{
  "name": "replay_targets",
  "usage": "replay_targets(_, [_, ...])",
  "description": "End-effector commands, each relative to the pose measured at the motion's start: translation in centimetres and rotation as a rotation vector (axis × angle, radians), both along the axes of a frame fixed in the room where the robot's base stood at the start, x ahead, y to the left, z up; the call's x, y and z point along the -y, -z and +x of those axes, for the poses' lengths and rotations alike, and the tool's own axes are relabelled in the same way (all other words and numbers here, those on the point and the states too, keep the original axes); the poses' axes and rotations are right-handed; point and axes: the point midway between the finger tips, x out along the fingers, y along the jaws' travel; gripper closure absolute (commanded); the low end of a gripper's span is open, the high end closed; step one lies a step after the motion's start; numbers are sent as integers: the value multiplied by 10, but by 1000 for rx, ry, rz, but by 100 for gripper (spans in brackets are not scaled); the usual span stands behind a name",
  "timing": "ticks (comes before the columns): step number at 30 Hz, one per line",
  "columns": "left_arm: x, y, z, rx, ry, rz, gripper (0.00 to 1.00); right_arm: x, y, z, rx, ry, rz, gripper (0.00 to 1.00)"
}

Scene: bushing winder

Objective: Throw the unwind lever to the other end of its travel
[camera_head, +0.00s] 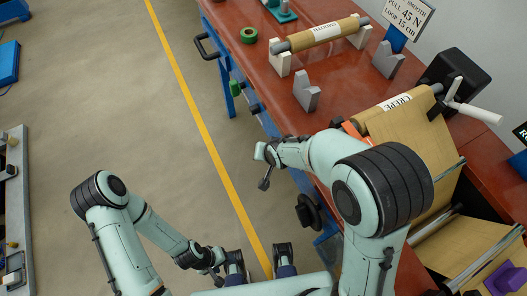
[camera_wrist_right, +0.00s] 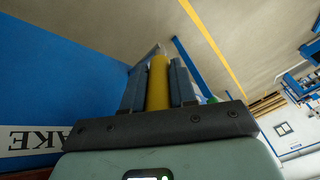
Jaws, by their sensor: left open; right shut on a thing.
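In the right wrist view a yellow handle (camera_wrist_right: 158,82), which looks like the grip of the unwind lever, stands between the two dark fingers of my right gripper (camera_wrist_right: 159,75). That gripper is shut on it. The lever's lower part is hidden. A blue panel (camera_wrist_right: 60,85) beside it carries an upside-down label ending in "AKE" (camera_wrist_right: 30,139). In the head view my right arm reaches to the table's left edge, and I cannot make out its fingers or the lever there. My left gripper (camera_head: 260,260) is open and empty above the floor, low in the picture.
The red table (camera_head: 265,85) bears a roll on stands (camera_head: 320,34), a green tape roll (camera_head: 249,35), grey brackets (camera_head: 307,92) and a brown web labelled CREPE (camera_head: 400,125). A white-handled crank (camera_head: 475,112) stands at right.

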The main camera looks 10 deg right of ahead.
Motion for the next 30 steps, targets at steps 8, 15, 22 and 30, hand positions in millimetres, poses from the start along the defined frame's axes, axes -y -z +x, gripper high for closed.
replay_targets(8, [0, 7, -2, -2, 0, 0, 40, 3, 5, -8, 111, 1, 37, 100])
replay_targets(15, [0, 8, -2, -2, 0, 0, 40, 3, 6, -9, 142, 2, 46, 100])
replay_targets(22, [0, 8, -2, -2, 0, 0, 40, 3, 6, -9, 143, 2, 45, 100])
replay_targets(30, [0, 8, -2, -2, 0, 0, 40, 3, 6, -9, 142, 2, 46, 48])
